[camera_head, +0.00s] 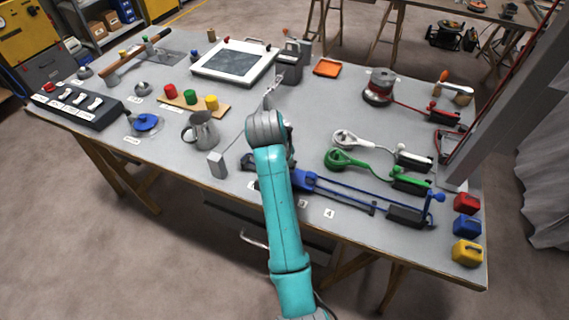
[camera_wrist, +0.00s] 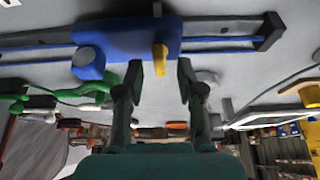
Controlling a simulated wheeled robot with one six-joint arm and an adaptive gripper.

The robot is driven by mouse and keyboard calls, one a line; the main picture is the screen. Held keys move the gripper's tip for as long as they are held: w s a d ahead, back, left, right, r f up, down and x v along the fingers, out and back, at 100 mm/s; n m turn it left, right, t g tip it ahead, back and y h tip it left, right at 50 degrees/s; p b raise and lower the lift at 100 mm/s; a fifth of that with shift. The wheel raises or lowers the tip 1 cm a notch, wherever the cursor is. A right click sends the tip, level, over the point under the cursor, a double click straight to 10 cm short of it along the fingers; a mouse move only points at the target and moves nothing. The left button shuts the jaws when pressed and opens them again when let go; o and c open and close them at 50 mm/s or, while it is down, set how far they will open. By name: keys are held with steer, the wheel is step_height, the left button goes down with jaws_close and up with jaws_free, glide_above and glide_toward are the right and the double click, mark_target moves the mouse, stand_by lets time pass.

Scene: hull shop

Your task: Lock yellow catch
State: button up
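The yellow catch (camera_wrist: 160,60) is a small upright tab on the side of a blue carriage (camera_wrist: 128,40) in the wrist view. The carriage sits on a long blue rail, with a round blue knob (camera_wrist: 88,62) beside the catch. My gripper (camera_wrist: 160,70) is open. The catch shows between its two dark fingertips, with a gap on both sides; I cannot tell how deep it lies between them. In the head view the blue carriage (camera_head: 304,180) shows just right of my arm. The catch and my fingers are hidden there behind my arm.
Red, blue and yellow (camera_head: 467,252) blocks line the right edge.

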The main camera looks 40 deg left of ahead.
steer(key=v, duration=0.6)
steer(key=shift+r, duration=0.3)
steer(key=shift+s, duration=0.2)
